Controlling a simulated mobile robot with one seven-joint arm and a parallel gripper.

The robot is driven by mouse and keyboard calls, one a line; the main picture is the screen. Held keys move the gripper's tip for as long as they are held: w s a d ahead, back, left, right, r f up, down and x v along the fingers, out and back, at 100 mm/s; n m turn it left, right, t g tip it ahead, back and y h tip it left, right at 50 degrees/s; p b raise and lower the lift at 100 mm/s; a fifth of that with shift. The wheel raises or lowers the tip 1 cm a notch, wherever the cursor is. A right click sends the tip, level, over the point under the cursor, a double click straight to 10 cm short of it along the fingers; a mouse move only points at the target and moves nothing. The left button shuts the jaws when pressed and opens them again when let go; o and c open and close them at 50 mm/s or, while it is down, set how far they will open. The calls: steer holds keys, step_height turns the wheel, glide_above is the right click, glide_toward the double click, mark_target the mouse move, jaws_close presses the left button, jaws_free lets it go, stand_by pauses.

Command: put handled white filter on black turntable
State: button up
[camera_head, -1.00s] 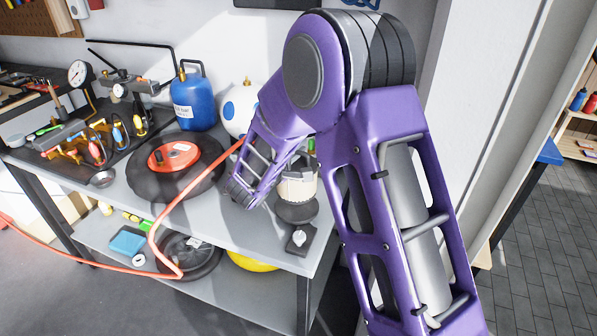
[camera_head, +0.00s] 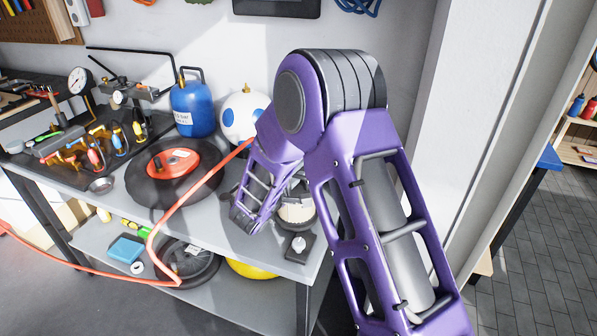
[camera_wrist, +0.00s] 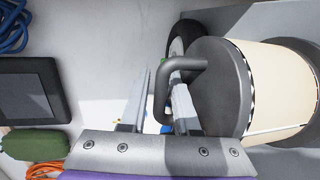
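The handled filter (camera_head: 297,213) has a cream-white body and dark grey ends. It stands near the bench's front right corner, partly hidden by my purple arm. In the wrist view the filter (camera_wrist: 270,88) fills the right side, its curved grey handle (camera_wrist: 164,95) close to my fingers. My gripper (camera_wrist: 165,80) is open, with a gap between its fingers; the handle appears in or over this gap, and I cannot tell whether they touch. A large black round disc (camera_head: 142,184), seemingly the turntable, lies left of the filter with a red disc (camera_head: 173,163) on it.
A blue gas bottle (camera_head: 193,108) and a white round tank (camera_head: 243,115) stand behind. An orange hose (camera_head: 190,195) crosses the black disc's right side. A small black block (camera_head: 300,247) is at the front edge. Tools crowd the left.

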steer(key=shift+o, duration=0.6)
steer(key=shift+r+p, duration=0.2)
steer(key=shift+p, duration=0.2)
steer(key=b+v, duration=0.1)
steer(key=v, duration=1.1)
